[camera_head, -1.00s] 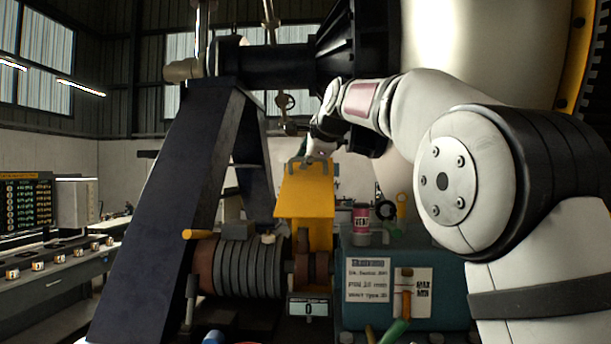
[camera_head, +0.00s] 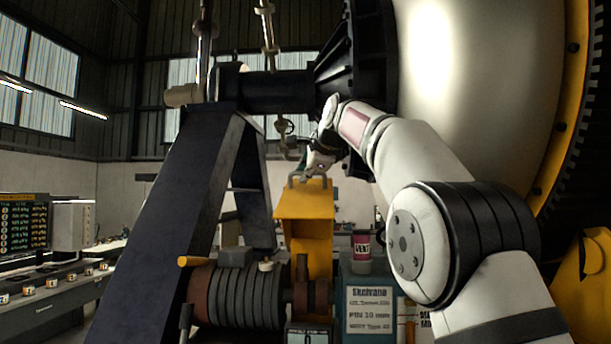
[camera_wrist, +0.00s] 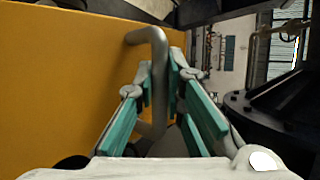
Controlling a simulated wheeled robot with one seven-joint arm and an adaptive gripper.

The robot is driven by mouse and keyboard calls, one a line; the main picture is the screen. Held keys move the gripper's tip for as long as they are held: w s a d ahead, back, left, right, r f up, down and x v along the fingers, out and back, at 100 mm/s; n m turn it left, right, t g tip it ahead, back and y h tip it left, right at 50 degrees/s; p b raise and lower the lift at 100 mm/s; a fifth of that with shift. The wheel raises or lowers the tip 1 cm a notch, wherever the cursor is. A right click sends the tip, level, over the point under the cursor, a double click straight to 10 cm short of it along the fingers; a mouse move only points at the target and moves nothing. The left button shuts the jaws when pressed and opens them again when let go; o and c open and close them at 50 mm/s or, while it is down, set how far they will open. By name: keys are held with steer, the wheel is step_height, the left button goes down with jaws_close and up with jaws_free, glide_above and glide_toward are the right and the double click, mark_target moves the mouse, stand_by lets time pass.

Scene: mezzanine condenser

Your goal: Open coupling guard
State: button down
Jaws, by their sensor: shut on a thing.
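The yellow coupling guard (camera_head: 303,204) stands raised above and behind the shaft coupling (camera_head: 311,297), which is exposed below it. A grey bar handle (camera_head: 309,180) is on the guard's upper edge. My gripper (camera_head: 316,165) is at this handle. In the wrist view, my gripper (camera_wrist: 165,95) has its green-padded fingers closed around the grey handle (camera_wrist: 158,62). The guard's yellow face (camera_wrist: 70,75) fills the left of that view. The guard's hinge cannot be made out.
A ribbed motor (camera_head: 238,292) is left of the coupling. A teal housing (camera_head: 360,285) with a label and a cup (camera_head: 362,248) on top is to the right. A dark slanted support (camera_head: 185,210) rises at left. A large pale tank (camera_head: 480,100) fills the upper right.

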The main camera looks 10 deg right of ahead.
steer(key=shift+r, duration=0.1)
steer(key=c, duration=1.7)
jaws_free()
steer(key=shift+o, duration=0.2)
steer(key=shift+s, duration=0.1)
steer(key=v, duration=1.2)
